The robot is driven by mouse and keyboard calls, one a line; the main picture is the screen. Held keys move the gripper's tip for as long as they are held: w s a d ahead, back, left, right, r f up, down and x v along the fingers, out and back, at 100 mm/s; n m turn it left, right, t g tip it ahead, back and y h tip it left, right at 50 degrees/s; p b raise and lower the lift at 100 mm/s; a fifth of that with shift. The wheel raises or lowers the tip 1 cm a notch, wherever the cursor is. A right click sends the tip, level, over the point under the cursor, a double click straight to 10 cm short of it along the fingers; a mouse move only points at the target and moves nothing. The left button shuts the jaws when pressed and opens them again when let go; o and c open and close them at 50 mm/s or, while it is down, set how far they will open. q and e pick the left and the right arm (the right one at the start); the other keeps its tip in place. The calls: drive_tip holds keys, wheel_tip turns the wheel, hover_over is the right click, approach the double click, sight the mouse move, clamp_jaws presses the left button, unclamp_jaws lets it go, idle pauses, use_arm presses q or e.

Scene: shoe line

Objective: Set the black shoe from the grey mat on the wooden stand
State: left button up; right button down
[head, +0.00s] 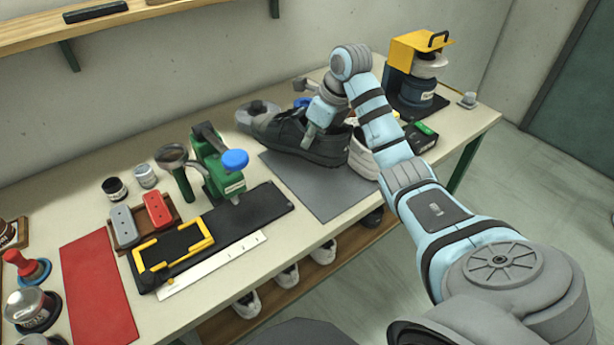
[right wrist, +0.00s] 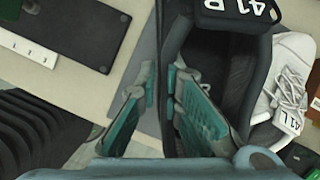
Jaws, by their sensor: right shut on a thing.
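The black shoe (head: 318,147) is at the back of the grey mat (head: 330,195), toe to the left. I cannot tell whether it still touches the mat. My right gripper (head: 314,137) reaches down into its opening and is shut on its side wall. In the right wrist view my right gripper (right wrist: 168,110) has its teal pads on both sides of the wall of the black shoe (right wrist: 250,65), whose tongue reads "41 R". I cannot make out the wooden stand. My left gripper is out of view.
A white shoe (head: 362,160) stands close right of the black shoe; its tag reads "41 L" in the wrist view (right wrist: 288,118). A green press (head: 215,170) stands left of the mat. A yellow and blue machine (head: 412,85) is at the back right. The mat's front is clear.

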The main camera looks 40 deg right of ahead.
sight(323, 138)
wheel_tip(323, 138, down, 7)
drive_tip(key=shift+r, duration=0.1)
drive_tip(key=shift+w+f, duration=0.1)
drive_tip(key=shift+f, duration=0.2)
drive_tip(key=c, duration=1.8)
unclamp_jaws()
drive_tip(key=shift+o, duration=0.2)
drive_tip(key=shift+d+r, duration=0.1)
drive_tip(key=shift+r, duration=0.25)
drive_tip(key=v, duration=1.1)
drive_tip(key=shift+s+r+p, duration=0.3)
drive_tip(key=shift+s+p, duration=0.05)
drive_tip(key=shift+s, duration=0.05)
